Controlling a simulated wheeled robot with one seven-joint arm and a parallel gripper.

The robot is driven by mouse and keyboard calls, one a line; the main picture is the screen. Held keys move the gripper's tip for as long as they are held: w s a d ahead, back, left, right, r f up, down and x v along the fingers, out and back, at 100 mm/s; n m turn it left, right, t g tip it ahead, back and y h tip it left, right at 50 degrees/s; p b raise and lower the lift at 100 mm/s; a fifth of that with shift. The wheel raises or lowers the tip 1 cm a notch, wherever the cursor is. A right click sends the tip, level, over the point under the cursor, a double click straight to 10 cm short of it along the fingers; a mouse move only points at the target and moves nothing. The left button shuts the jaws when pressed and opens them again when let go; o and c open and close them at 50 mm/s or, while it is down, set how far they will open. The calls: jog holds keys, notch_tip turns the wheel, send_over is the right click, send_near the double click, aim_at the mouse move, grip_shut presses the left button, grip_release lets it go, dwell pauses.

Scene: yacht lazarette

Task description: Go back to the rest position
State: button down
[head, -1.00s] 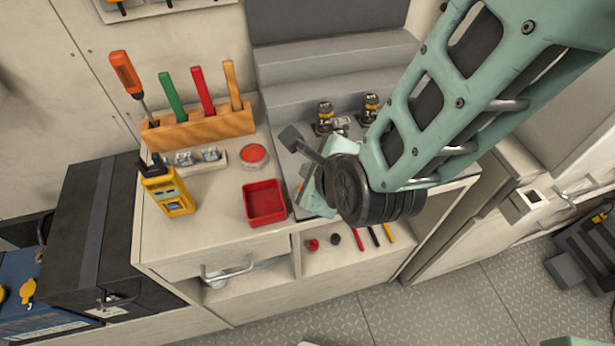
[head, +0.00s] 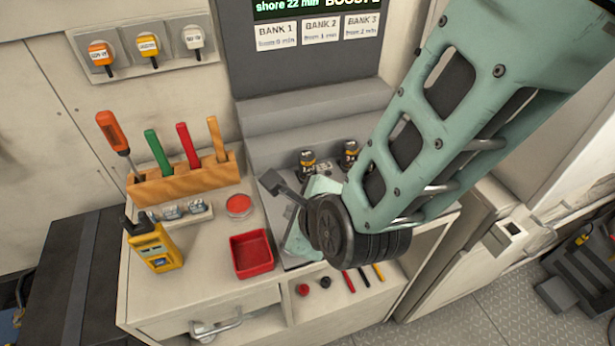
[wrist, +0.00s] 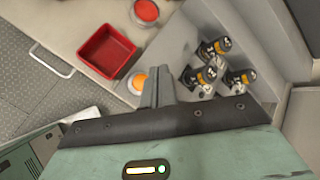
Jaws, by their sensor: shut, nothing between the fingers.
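My gripper shows in the wrist view (wrist: 158,85) with its fingers together and nothing between them. It hovers over the grey recessed part of the counter (head: 262,190), beside several dark fittings with yellow bands (wrist: 211,48). An orange round button (wrist: 138,82) lies just left of the fingers in the wrist view.
A shelf below holds red and black caps (head: 303,290) and pens.

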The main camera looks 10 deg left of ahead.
jog(key=shift+r, duration=0.1)
jog(key=s+d+r+n+g+h, duration=0.2)
jog(key=s+d+r+n, duration=0.1)
jog(key=d+n, duration=0.5)
jog(key=s+d+r+n+g+h, duration=0.1)
jog(key=s+d+r+n+g, duration=0.1)
jog(key=d+n, duration=0.5)
jog(key=s+d+r+n+g+h, duration=0.2)
jog(key=s+d+r+n, duration=0.2)
jog(key=d+n, duration=0.4)
jog(key=s+n, duration=0.1)
jog(key=n, duration=0.2)
jog(key=shift+s+d+r+g+h, duration=0.25)
jog(key=shift+d+r+g+h, duration=0.05)
jog(key=shift+d+r+g, duration=0.1)
jog(key=shift+a, duration=0.1)
dwell(4.8)
